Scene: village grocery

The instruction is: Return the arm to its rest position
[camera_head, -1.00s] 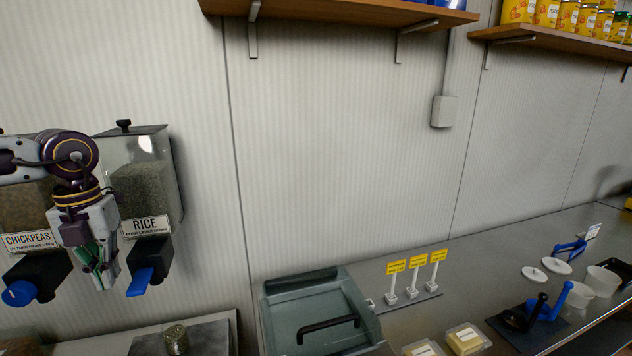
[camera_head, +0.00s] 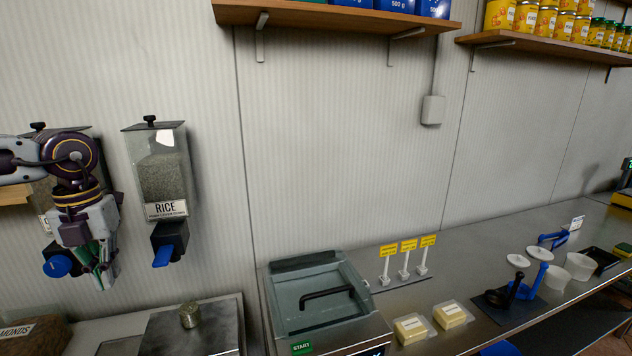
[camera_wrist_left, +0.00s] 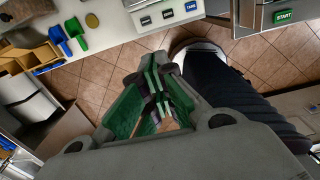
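My left arm comes in from the left in the head view. Its gripper (camera_head: 106,270) hangs with its fingers pointing down, in front of the chickpeas dispenser and left of the rice dispenser (camera_head: 162,180). The fingers are close together, with nothing seen between them. In the left wrist view the green-padded fingers (camera_wrist_left: 158,88) also come together over the tiled floor. My right gripper is in neither view.
A counter (camera_head: 460,260) runs along the wall with a grey lidded machine (camera_head: 318,335), yellow signs (camera_head: 408,246) and packed blocks (camera_head: 411,329). A metal cup (camera_head: 189,316) stands on a scale (camera_head: 195,334). Shelves (camera_head: 335,18) hang above. Blue and green scoops (camera_wrist_left: 76,30) show in the wrist view.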

